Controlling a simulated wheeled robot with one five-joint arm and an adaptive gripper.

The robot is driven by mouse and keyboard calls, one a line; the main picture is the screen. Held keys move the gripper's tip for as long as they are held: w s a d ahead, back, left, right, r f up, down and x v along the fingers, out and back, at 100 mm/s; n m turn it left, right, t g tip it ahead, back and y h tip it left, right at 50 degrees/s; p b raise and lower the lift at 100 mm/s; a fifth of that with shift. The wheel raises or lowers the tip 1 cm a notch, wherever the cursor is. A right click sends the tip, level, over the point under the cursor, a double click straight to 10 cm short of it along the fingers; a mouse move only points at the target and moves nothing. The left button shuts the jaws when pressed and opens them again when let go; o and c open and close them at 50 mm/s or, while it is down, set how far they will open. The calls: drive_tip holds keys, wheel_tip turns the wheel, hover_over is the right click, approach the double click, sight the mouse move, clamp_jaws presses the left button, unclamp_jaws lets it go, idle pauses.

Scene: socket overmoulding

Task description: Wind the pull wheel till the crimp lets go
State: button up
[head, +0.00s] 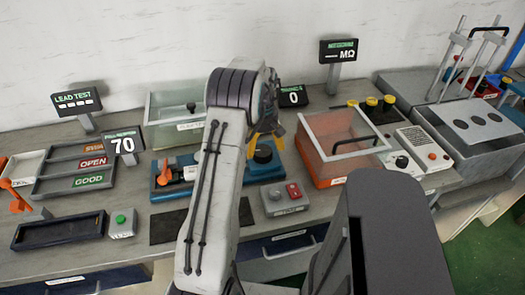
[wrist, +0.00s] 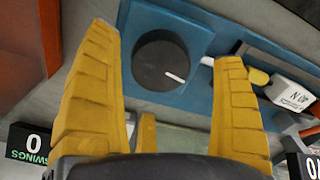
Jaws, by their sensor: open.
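The pull wheel is a dark round knob (wrist: 150,75) with a white index line, set in the blue pull tester base (wrist: 205,35). In the head view the wheel (head: 263,156) sits at the right part of the blue base (head: 262,174). An orange and white piece (head: 165,176) is at the base's left end. The crimp is not clearly visible.
A glass-walled bin (head: 165,108) stands behind the tester. An orange, clear-lidded box (head: 335,145) is to the right. A two-button box (head: 285,198) stands in front.

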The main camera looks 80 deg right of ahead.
sight(262, 151)
drive_tip(key=shift+f, duration=1.4)
drive_tip(key=c, duration=1.3)
drive_tip(key=shift+o, duration=0.2)
drive_tip(key=shift+m, duration=0.3)
drive_tip(key=shift+a+m+b, duration=0.1)
drive_tip(key=shift+m+b, duration=0.25)
drive_tip(key=shift+m, duration=2.15)
drive_tip(key=shift+f, duration=0.1)
drive_tip(key=o, duration=1.3)
drive_tip(key=shift+c, duration=0.2)
